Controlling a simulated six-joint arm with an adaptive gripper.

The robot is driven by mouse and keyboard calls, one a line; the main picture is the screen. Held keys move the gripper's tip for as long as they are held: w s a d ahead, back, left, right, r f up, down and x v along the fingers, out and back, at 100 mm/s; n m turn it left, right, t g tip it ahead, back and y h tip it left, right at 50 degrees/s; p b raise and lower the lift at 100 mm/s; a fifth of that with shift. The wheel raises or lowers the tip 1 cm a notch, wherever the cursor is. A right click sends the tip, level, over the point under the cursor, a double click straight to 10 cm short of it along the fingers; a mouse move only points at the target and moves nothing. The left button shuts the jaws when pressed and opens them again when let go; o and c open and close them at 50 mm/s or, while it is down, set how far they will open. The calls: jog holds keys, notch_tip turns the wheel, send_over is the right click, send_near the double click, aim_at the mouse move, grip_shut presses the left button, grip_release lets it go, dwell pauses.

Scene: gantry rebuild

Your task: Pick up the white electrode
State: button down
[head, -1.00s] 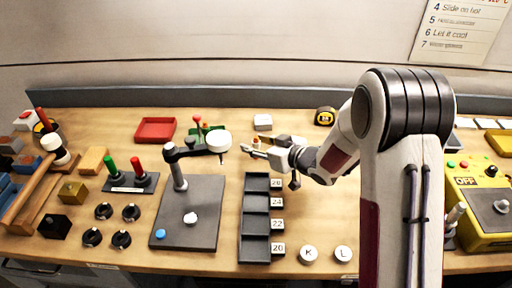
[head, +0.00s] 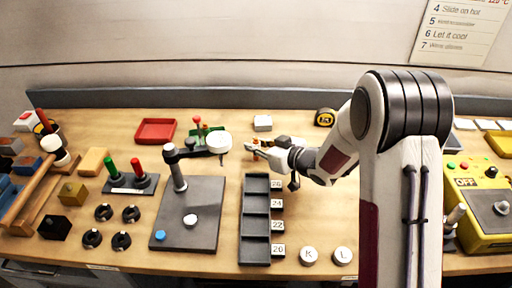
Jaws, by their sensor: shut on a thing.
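My gripper (head: 257,149) is at the middle of the bench, right of the arm of the grey stand. It is shut on a small orange-and-pale piece (head: 255,143), mostly hidden by the fingers. The piece is too small to tell whether it is the white electrode, or whether it touches the bench. No other thing is clearly recognisable as the white electrode.
A grey stand (head: 205,232) with a white-topped arm is close on the left. A dark tray (head: 255,264) with numbered compartments lies in front.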

jog(key=shift+r, duration=0.15)
jog(key=shift+r, duration=4.85)
